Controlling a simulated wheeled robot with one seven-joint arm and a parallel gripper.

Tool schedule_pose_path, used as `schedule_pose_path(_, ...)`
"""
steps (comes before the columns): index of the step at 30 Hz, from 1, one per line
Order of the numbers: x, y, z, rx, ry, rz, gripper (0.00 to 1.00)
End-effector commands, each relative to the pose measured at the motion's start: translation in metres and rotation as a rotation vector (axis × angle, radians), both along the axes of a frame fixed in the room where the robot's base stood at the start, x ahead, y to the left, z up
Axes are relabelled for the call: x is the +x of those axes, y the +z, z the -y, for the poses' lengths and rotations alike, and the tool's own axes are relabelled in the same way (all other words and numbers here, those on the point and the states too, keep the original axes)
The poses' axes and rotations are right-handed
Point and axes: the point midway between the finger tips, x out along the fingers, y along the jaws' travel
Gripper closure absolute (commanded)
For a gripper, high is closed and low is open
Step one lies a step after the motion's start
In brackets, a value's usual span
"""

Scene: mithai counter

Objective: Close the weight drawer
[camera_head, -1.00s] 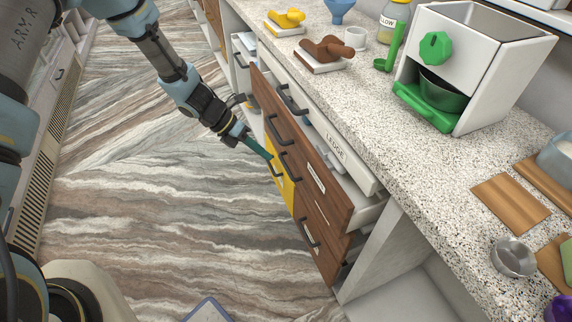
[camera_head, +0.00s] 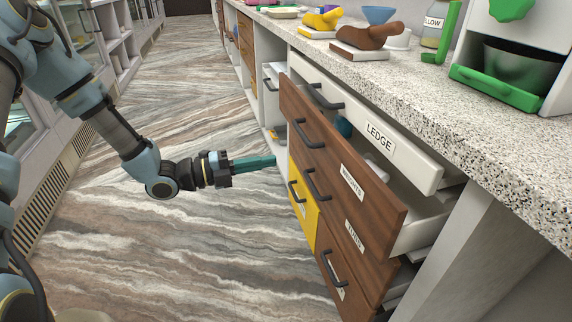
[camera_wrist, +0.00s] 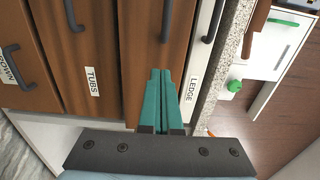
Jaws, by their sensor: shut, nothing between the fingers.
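The weight drawer's brown wooden front (camera_head: 375,200), labelled WEIGHTS, stands out from the counter in the head view, so the drawer is open. It has a dark bar handle (camera_head: 308,133). A teal rounded thing (camera_head: 343,126) shows in the gap behind the front. My gripper (camera_head: 272,161) is shut and empty, its teal fingers pointing right beside the left end of the drawer fronts. In the wrist view my gripper (camera_wrist: 160,76) lies over the brown front (camera_wrist: 110,30) between the TUBS and LEDGE labels. I cannot tell whether the fingertips touch it.
The white LEDGE drawer (camera_head: 405,158) is above, the brown TUBS drawer (camera_head: 352,262) below, and a yellow front (camera_head: 301,212) lower left. The striped floor (camera_head: 210,250) is clear.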

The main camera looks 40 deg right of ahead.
Motion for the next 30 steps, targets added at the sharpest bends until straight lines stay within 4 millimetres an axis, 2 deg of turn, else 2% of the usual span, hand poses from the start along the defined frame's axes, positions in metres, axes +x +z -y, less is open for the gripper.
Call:
schedule_pose_path(12, -0.037, 0.000, 0.075, 0.001, -0.007, 0.004, 1.00)
schedule_pose_path(18, -0.050, 0.000, 0.102, 0.001, -0.006, 0.004, 1.00)
schedule_pose_path(24, -0.055, 0.000, 0.115, 0.001, -0.004, 0.004, 1.00)
schedule_pose_path(30, -0.055, 0.000, 0.116, 0.003, -0.002, 0.004, 1.00)
